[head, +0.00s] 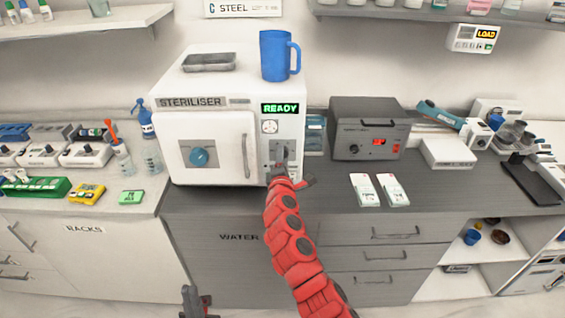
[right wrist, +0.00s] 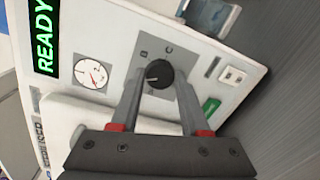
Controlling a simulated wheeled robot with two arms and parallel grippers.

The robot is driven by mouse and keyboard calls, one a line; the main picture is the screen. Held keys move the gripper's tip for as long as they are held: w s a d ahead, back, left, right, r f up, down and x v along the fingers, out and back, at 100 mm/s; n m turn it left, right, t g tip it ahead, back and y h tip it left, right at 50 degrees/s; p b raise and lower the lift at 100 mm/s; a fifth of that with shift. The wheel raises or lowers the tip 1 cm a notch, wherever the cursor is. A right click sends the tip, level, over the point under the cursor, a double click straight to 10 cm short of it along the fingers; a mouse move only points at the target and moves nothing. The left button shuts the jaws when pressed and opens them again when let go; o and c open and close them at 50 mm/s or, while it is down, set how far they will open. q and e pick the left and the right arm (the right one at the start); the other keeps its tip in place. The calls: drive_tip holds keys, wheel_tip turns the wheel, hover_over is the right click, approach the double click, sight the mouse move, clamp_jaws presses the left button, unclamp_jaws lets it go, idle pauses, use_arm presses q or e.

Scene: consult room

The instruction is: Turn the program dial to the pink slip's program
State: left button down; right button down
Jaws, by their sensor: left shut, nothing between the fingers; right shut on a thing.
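The program dial (right wrist: 160,74) is a round black knob with a white mark, on a grey plate on the steriliser's front panel. Letters, apparently B and C, sit beside it in the right wrist view; the mark is on its left side there. My right gripper (right wrist: 158,92) is shut on the dial, one finger on each side. In the head view my right gripper (head: 280,172) covers most of the dial. The steriliser (head: 205,115) is white and its display reads READY. My left gripper (head: 196,303) is shut and empty, low in front of the counter. I see no pink slip.
A blue mug (head: 275,55) and a grey tray (head: 209,61) stand on the steriliser. A grey control box (head: 369,128) is to its right, with two white cards (head: 364,190) in front. Dark counter in front of the box is mostly clear.

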drive_tip(key=shift+f+m+t+y+b, duration=0.15)
drive_tip(key=shift+m+y+b, duration=0.25)
drive_tip(key=shift+m+b, duration=5.7)
drive_tip(key=shift+f+m+t+y+b, duration=0.15)
drive_tip(key=shift+m+y+b, duration=0.25)
drive_tip(key=shift+m+b, duration=5.7)
drive_tip(key=shift+r+n+b, duration=0.15)
drive_tip(key=shift+n+b, duration=0.65)
drive_tip(key=shift+b, duration=0.25)
drive_tip(key=shift+c, duration=2)
unclamp_jaws()
